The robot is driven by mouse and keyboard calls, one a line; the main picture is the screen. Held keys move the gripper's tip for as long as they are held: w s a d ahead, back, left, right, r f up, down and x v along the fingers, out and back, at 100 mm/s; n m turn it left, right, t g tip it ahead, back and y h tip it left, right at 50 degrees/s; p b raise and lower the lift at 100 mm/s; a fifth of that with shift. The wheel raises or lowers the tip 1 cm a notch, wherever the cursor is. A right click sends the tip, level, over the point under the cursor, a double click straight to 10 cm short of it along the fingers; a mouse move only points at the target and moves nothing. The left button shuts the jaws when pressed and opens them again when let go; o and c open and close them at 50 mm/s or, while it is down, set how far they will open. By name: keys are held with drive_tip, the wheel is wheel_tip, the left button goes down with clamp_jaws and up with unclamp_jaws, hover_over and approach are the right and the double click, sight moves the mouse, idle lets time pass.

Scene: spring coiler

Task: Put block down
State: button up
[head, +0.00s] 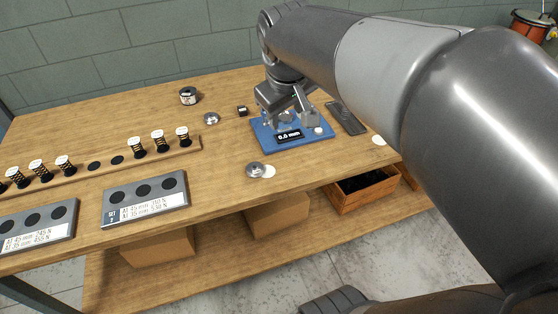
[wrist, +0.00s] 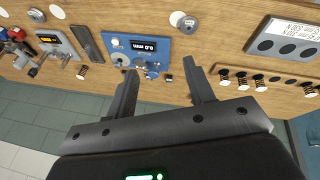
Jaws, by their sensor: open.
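A small black block (head: 242,111) rests on the wooden table just left of the blue measuring device (head: 262,142), whose display reads 0.0 mm. In the wrist view the block (wrist: 168,77) appears between my fingertips in the picture, apart from both. My gripper (head: 291,118) is above the device in the head view and partly hides it. In the wrist view my gripper (wrist: 162,71) has its two fingers wide apart, with nothing held between them.
A wooden rail (head: 105,161) holds several black springs with white caps. Two grey trays (head: 182,198) lie in front. An orange-brown crate (head: 362,194) sits below.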

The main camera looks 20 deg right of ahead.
drive_tip(key=s+a+f+m, duration=0.1)
drive_tip(key=s+a+f, duration=0.1)
drive_tip(key=s, duration=0.4)
drive_tip(key=s+a+f+m+t+y, duration=0.1)
drive_tip(key=s+a+f+m, duration=0.1)
drive_tip(key=s, duration=0.4)
drive_tip(key=shift+s+a+f+y, duration=0.15)
drive_tip(key=shift+a+f+y, duration=0.15)
drive_tip(key=shift+f, duration=0.2)
drive_tip(key=o, duration=0.3)
drive_tip(key=shift+w+r, duration=0.2)
drive_tip(key=shift+w, duration=0.1)
drive_tip(key=o, duration=0.8)
drive_tip(key=w, duration=0.3)
drive_tip(key=w+g, duration=0.1)
drive_tip(key=w, duration=0.3)
drive_tip(key=w+r+g, duration=0.1)
drive_tip(key=w, duration=0.3)
drive_tip(key=shift+w, duration=0.15)
drive_tip(key=w+f+g, duration=0.3)
drive_tip(key=w+f, duration=0.2)
drive_tip(key=w, duration=0.7)
wheel_tip(320, 180, down, 10)
drive_tip(key=shift+d+f, duration=0.1)
